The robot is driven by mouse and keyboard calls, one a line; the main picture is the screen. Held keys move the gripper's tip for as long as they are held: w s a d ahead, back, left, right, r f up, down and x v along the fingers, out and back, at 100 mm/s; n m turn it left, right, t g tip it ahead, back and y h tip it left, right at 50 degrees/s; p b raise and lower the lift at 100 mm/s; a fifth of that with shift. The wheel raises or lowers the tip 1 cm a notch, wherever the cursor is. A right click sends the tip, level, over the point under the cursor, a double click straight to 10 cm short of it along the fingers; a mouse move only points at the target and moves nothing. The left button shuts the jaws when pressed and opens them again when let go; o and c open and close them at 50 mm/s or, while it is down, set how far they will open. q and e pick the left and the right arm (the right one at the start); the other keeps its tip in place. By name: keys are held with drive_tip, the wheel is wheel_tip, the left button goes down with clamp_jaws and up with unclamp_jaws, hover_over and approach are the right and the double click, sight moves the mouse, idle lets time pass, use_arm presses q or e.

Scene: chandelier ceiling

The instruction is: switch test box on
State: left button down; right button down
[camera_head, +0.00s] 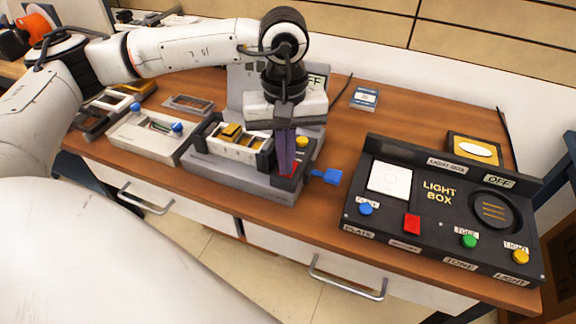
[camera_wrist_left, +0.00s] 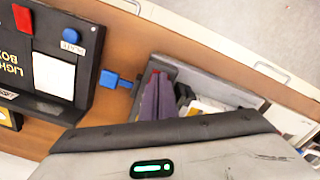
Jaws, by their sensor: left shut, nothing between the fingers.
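The grey test box (camera_head: 235,182) stands in the middle of the wooden table, with a raised back panel. Its display (camera_head: 317,82) reads as far as "FF"; the rest is hidden behind my gripper. A yellow button (camera_head: 302,142) and a red part (camera_head: 292,171) show at its right end. My left gripper (camera_head: 286,172) points down over this end, its fingers shut and empty, the tips beside the red part. I cannot tell whether they touch it. In the left wrist view the fingers (camera_wrist_left: 158,97) reach to the box's end. My right gripper is not in view.
A black light box (camera_head: 435,210), marked "OFF", stands at the right with several coloured buttons. A blue piece (camera_head: 326,177) sticks out beside the test box. A light grey box with blue knobs (camera_head: 150,133) stands at the left. A small blue card (camera_head: 364,98) lies behind.

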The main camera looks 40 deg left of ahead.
use_arm(q)
drive_tip(key=shift+f, duration=0.15)
wheel_tip(320, 180, up, 7)
drive_tip(key=p, duration=0.4)
idle(0.5)
idle(0.5)
